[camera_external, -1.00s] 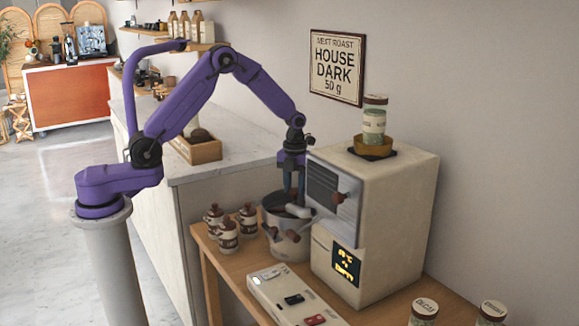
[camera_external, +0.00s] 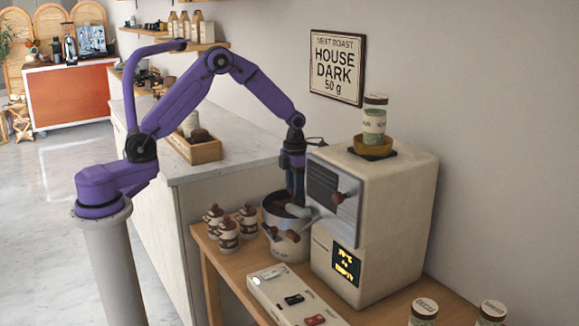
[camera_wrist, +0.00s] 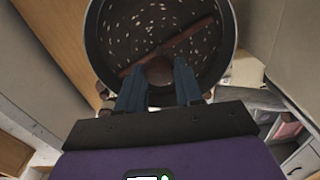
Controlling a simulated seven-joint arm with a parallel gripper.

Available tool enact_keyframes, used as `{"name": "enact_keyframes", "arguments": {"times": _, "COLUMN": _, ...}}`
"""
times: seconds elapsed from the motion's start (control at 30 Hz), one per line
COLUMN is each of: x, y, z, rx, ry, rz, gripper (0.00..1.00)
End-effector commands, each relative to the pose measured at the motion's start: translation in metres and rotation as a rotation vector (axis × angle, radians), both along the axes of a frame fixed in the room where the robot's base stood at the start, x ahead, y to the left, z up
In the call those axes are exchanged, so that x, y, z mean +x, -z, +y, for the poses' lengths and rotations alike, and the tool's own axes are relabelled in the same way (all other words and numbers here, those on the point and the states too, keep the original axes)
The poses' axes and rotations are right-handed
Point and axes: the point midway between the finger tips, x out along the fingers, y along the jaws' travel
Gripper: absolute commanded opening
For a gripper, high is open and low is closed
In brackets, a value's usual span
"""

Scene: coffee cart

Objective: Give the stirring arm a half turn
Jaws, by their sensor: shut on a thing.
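The stirring arm is a brown bar (camera_wrist: 187,37) that lies slantwise across the inside of a dark round pot (camera_wrist: 92,42) in the wrist view. Pale flecks are scattered on the pot's dark floor. My gripper (camera_wrist: 158,82) has its blue fingers at the near side of the pot, shut on the stirring arm near its lower-left part; the exact grip is partly hidden between the fingers. In the external view my gripper (camera_external: 296,194) points down into the open top of the silvery pot (camera_external: 287,246), in front of the cream machine (camera_external: 388,215).
The machine's grey panel with a brown knob (camera_external: 340,197) is close to the right of my gripper. Several lidded jars (camera_external: 228,236) stand left of the pot. A switch box (camera_external: 292,300) lies in front. A stone counter (camera_external: 235,160) is behind.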

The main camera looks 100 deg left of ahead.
Motion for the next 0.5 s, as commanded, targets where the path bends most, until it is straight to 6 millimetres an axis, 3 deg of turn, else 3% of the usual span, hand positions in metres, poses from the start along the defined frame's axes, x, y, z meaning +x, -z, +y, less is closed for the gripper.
{"name": "enact_keyframes", "arguments": {"times": 0.5, "x": 0.0008, "y": -0.0014, "z": 0.0000, "rx": 0.002, "ry": 0.087, "rz": -0.002, "gripper": 0.00}}
